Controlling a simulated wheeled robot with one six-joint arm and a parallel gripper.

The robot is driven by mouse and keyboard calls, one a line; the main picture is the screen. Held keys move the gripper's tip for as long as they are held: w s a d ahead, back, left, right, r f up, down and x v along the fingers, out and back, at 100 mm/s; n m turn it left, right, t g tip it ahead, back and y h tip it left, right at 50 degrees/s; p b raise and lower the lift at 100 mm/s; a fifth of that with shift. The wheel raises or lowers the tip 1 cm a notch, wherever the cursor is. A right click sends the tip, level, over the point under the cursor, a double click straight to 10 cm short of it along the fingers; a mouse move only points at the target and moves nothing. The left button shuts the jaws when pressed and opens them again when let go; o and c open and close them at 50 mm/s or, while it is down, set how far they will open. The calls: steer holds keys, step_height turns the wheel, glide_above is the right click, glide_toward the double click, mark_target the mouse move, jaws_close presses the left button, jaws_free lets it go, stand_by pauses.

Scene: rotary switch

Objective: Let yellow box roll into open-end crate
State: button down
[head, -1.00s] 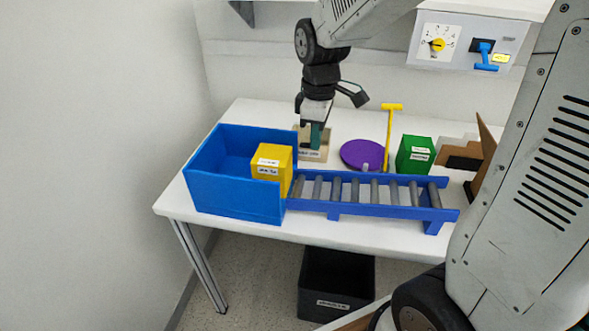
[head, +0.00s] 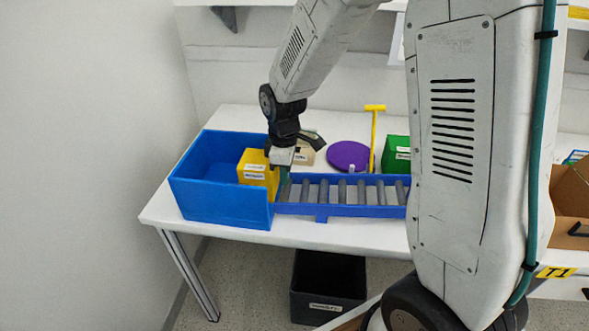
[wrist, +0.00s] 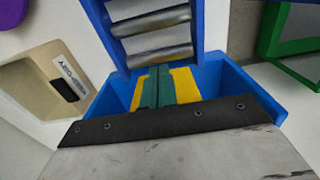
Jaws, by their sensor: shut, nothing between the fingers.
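The yellow box (head: 257,167) is in the blue open-end crate (head: 222,208), at its right end where the roller track (head: 345,210) meets it. It stands upright and labelled. My gripper (head: 284,178) is shut and empty, at the right side of the box above the track's left end. Whether the fingers touch the box is hard to tell. In the wrist view the shut green fingers (wrist: 158,88) cover the middle of the yellow box (wrist: 187,86), which shows on both sides of them. The crate wall (wrist: 258,95) and track rollers (wrist: 155,35) also show there.
A beige tray (head: 306,150) is behind the track. A purple disc (head: 348,155), a yellow T-handled stick (head: 373,135) and a green box (head: 396,153) stand further right. A black bin (head: 328,285) is under the table. My arm hides the track's right end.

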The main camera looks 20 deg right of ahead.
steer(key=shift+w+a, duration=0.25)
steer(key=shift+a, duration=0.1)
steer(key=shift+a, duration=0.1)
